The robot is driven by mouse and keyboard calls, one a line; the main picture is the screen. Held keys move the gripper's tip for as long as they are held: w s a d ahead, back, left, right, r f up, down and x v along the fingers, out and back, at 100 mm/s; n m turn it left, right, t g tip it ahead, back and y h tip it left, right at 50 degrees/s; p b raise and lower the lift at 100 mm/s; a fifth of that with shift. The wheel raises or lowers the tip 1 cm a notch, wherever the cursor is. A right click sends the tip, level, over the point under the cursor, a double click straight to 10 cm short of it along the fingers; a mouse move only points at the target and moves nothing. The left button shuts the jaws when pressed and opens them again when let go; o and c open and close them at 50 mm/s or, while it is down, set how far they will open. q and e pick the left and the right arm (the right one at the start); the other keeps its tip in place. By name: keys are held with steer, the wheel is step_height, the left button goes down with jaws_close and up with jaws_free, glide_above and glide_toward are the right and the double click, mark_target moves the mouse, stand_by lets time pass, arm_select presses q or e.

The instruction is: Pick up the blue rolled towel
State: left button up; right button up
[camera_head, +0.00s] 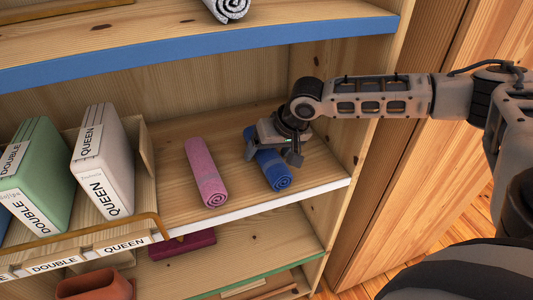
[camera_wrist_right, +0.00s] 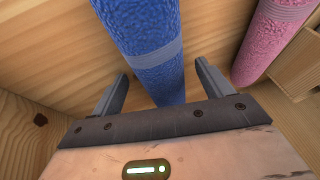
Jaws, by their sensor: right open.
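The blue rolled towel (camera_head: 276,173) lies on the middle shelf, near its right end, pointing toward the shelf's front edge. My right gripper (camera_head: 272,152) is over the towel with a finger on each side. In the right wrist view the blue towel (camera_wrist_right: 152,45) runs between the two open fingers (camera_wrist_right: 160,88), with visible gaps beside it. Whether the fingers touch it is not clear. The gripper and wrist hide part of the towel in the head view. My left gripper is not in view.
A pink rolled towel (camera_head: 206,172) lies to the left on the same shelf; it also shows in the right wrist view (camera_wrist_right: 270,38). Further left stand labelled white (camera_head: 103,160) and green (camera_head: 38,175) bedding packs. The blue-edged shelf (camera_head: 200,54) is above; the cabinet's side wall is close right.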

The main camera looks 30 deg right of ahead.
steer(key=c, duration=1.1)
steer(key=shift+w+r, duration=0.1)
